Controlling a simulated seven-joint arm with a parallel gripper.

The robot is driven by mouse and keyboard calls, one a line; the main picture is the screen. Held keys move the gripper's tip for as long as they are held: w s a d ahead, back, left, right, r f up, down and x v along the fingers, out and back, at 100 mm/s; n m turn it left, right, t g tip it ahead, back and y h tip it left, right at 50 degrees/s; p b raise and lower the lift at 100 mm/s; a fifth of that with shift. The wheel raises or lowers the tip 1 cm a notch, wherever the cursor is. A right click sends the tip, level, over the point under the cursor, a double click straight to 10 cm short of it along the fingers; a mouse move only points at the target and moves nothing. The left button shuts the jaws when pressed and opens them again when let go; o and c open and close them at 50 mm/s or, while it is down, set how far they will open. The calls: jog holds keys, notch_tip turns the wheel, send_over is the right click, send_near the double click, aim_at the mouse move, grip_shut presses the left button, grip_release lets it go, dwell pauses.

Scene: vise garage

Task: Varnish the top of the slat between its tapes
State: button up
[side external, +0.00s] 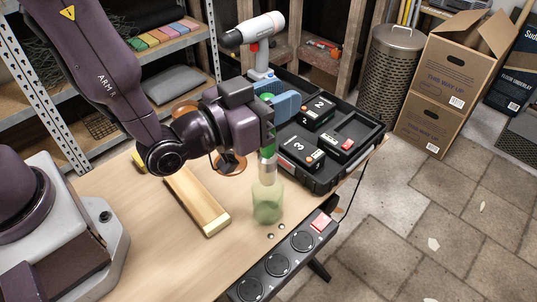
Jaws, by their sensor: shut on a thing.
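The slat (190,196) is a pale wooden strip lying diagonally on the bench, left of a clear jar. A paler band, apparently tape (216,224), crosses its near end; its far end is partly behind my arm, so a second tape cannot be made out. My gripper (267,137) is shut on a brush (268,152) with a green handle and metal ferrule, pointing down. The brush's lower end is at the mouth of the jar (267,206), which looks greenish inside; I cannot tell how deep the bristles reach.
A black case (376,131) with numbered battery packs lies behind the jar, near a white drill (256,40). A power strip (278,262) runs along the bench's front edge. Small metal bits (276,231) lie by the jar. Bare bench (170,262) lies left of the slat.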

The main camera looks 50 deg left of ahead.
dwell(0.4)
jog(key=w+a+r+n+g+y, duration=0.15)
jog(key=a+n+y, duration=0.45)
jog(key=a, duration=1.1)
jog(key=w+a+r+n+g+y, duration=0.1)
jog(key=a+n+g+y, duration=0.15)
jog(key=a+y, duration=0.9)
jog(key=a+f+h, duration=0.4)
jog(key=f, duration=0.2)
jog(key=shift+a+t, duration=0.15)
jog(key=shift+t, duration=0.25)
jog(key=shift+f, duration=0.6)
jog(key=shift+r, duration=0.15)
notch_tip(320, 180, up, 7)
dwell(0.6)
dwell(0.4)
